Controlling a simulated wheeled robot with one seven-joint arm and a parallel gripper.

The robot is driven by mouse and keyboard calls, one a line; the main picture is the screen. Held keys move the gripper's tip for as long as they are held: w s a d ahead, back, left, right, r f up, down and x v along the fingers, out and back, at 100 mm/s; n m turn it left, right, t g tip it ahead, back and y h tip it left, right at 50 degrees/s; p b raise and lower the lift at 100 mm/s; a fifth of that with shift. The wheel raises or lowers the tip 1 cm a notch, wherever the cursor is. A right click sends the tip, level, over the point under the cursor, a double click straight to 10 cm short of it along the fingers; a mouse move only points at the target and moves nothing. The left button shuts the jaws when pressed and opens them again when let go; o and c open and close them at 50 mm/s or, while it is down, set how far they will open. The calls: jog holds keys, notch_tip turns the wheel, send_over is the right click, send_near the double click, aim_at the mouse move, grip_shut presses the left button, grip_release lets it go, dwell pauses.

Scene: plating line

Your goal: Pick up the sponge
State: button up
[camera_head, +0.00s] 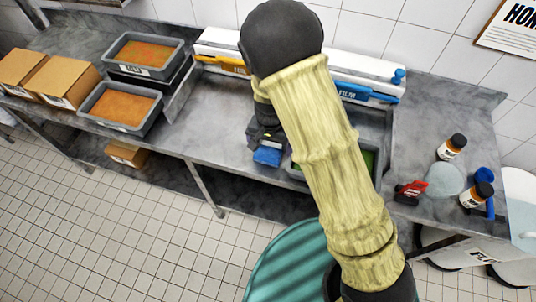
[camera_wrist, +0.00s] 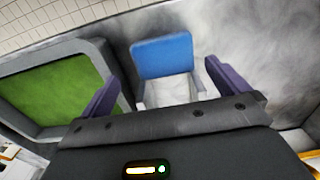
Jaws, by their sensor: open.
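A blue block, which looks like the sponge (camera_wrist: 162,54), lies on the grey worktop, with a pale whitish part on its near side in the wrist view. It also shows as a small blue patch in the head view (camera_head: 267,156), partly hidden by my gripper. My gripper (camera_wrist: 163,74) is open, with its two purple fingers on either side of the block in the wrist view. I cannot tell whether they touch it. In the head view my dark gripper (camera_head: 264,137) is low over the counter, and my arm hides part of it.
A grey tray with green contents (camera_wrist: 104,60) stands left of the sponge in the wrist view. Two trays of orange food (camera_head: 120,106) (camera_head: 147,53) and cardboard boxes (camera_head: 62,78) are at the left. Brown bottles (camera_head: 452,147) and a red-and-black item (camera_head: 411,191) are at the right.

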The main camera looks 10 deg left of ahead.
aim_at(268, 153)
jog(key=shift+a+f+p, duration=0.15)
jog(key=shift+f+p, duration=0.35)
jog(key=shift+f, duration=0.85)
jog(key=shift+a+f+p, duration=0.1)
jog(key=shift+f+p, duration=0.35)
jog(key=shift+f, duration=0.85)
jog(key=c, duration=0.9)
